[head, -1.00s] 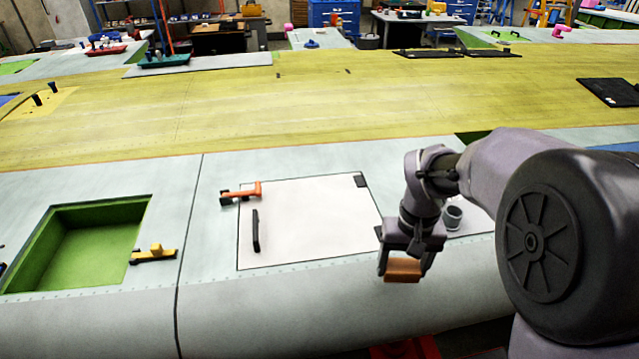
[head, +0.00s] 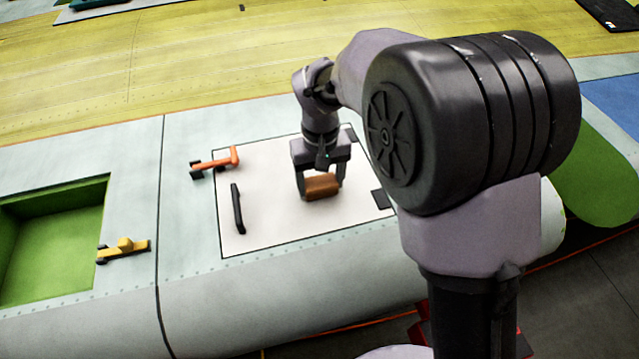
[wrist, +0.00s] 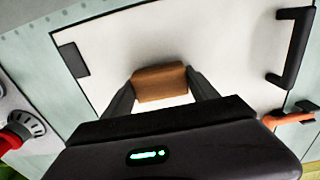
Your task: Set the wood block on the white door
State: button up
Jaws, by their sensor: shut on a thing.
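The wood block (head: 321,187) is brown and held between the two fingers of my gripper (head: 320,188), which is shut on it. In the head view the block shows over the right part of the white door (head: 275,215). I cannot tell whether it touches the door or hangs just above it. The wrist view shows the block (wrist: 160,83) between the fingertips with the white door (wrist: 215,45) behind it. The door is a flat white panel with a black handle (head: 238,208) at its left side.
An orange clamp (head: 215,162) lies at the door's upper left edge. A yellow clamp (head: 124,249) sits beside the green opening (head: 60,240) at left. Black pieces lie at the door's right edge (head: 382,199). The door between handle and block is clear.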

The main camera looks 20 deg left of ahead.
jog(key=shift+f, duration=0.3)
jog(key=o, duration=1.4)
jog(key=shift+c, duration=0.2)
